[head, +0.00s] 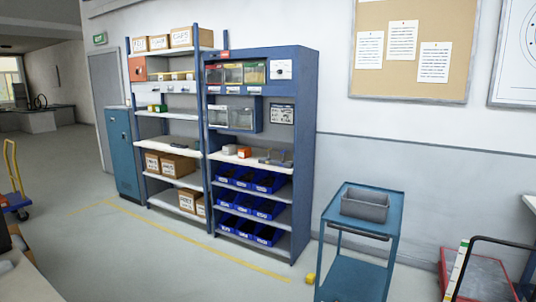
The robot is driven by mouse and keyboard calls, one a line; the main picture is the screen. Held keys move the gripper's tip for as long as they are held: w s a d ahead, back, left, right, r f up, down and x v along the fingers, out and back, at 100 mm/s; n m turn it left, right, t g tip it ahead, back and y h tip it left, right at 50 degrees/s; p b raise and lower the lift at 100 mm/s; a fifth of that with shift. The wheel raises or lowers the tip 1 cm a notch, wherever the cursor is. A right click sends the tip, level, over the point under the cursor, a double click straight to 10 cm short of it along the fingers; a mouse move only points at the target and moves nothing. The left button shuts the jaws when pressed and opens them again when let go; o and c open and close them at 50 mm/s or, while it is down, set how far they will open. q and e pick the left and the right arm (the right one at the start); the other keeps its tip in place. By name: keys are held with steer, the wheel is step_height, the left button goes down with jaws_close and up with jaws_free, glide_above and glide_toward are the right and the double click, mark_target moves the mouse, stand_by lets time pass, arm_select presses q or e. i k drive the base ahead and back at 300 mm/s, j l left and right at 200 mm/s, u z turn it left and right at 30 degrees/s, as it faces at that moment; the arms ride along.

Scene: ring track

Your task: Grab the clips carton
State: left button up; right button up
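Several brown cartons with white labels stand on the left shelf rack. On its top board are a larger carton (182,38) at the right and two smaller ones, a middle carton (159,42) and a left carton (139,44). Lower down are another pair, a left carton (152,162) and a right carton (178,166). Two more sit near the floor, one of them a front carton (187,202). The label print is too small to tell surely which is the clips carton. Neither of my grippers shows in the head view.
A blue rack (305,130) with blue bins stands right of the shelves. A blue cart (335,212) carries a grey bin (365,205). A small yellow object (310,279) lies beside the cart. Open floor (150,265) lies before the racks, crossed by a yellow line.

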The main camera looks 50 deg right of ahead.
mark_target(230, 149)
steer(key=i+l+z, duration=0.25)
steer(key=z, duration=0.15)
steer(key=i+l+z, duration=0.1)
steer(key=i+z, duration=0.6)
steer(key=z, duration=0.15)
steer(key=i+j+z, duration=0.1)
steer(key=i, duration=0.4)
steer(key=i+j+z, duration=0.15)
steer(key=i, duration=0.35)
steer(key=i+j+z, duration=0.1)
steer(key=i, duration=0.35)
steer(key=i+j, duration=0.2)
steer(key=i, duration=0.2)
steer(key=i+j, duration=0.2)
steer(key=i, duration=0.25)
